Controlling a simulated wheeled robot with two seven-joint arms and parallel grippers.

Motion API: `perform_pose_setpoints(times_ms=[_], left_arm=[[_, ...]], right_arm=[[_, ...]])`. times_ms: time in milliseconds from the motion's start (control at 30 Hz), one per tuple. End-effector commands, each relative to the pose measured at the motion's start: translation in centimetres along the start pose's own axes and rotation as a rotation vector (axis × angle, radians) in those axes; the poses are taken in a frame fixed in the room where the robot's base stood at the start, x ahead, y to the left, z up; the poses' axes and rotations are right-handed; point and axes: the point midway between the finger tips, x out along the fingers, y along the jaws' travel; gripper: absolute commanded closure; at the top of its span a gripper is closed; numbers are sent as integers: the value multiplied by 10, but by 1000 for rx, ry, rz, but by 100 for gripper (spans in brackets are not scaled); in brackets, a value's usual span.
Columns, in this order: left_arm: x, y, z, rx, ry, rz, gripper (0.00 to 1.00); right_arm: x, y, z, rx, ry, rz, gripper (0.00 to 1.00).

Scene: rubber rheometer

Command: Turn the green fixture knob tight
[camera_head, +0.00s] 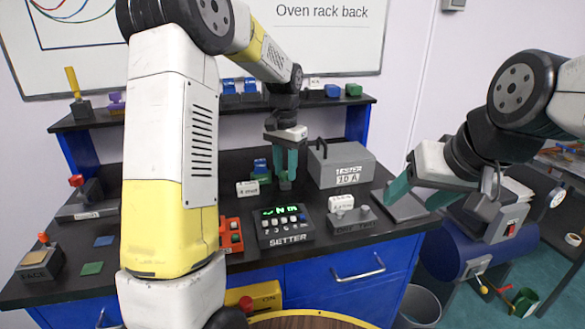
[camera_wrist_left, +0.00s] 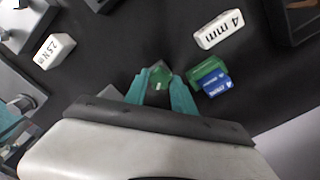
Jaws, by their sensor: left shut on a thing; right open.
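My left gripper (camera_head: 287,180) points straight down at the black bench, with its teal fingers close together. In the head view the fingers mostly hide the knob. A green holder with a blue labelled block (camera_head: 261,170) stands just left of the fingers; it also shows in the left wrist view (camera_wrist_left: 210,79), beside the right finger. My right gripper (camera_head: 412,192) is open and empty at the bench's right side.
A white "4 mm" block (camera_wrist_left: 220,30) lies near the fixture. The SETTER box (camera_head: 284,226) with a lit display stands in front. A white torque block (camera_head: 341,202) sits nearby. A shelf (camera_head: 225,108) runs behind.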

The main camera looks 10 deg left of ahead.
Motion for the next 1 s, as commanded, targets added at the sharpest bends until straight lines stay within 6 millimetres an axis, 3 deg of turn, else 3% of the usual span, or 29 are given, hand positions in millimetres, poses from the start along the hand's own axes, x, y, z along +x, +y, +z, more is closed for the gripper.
perform_pose_setpoints(times_ms=[367, 700, 1000], left_arm=[[0, 0, 0, 67, -1, 0, 100], [0, 0, 0, 433, -1, 1, 100], [0, 0, 0, 460, -1, 0, 100]], right_arm=[[0, 0, 0, 0, 0, 0, 38], [0, 0, 0, 0, 0, 0, 38], [0, 0, 0, 0, 0, 0, 38]])
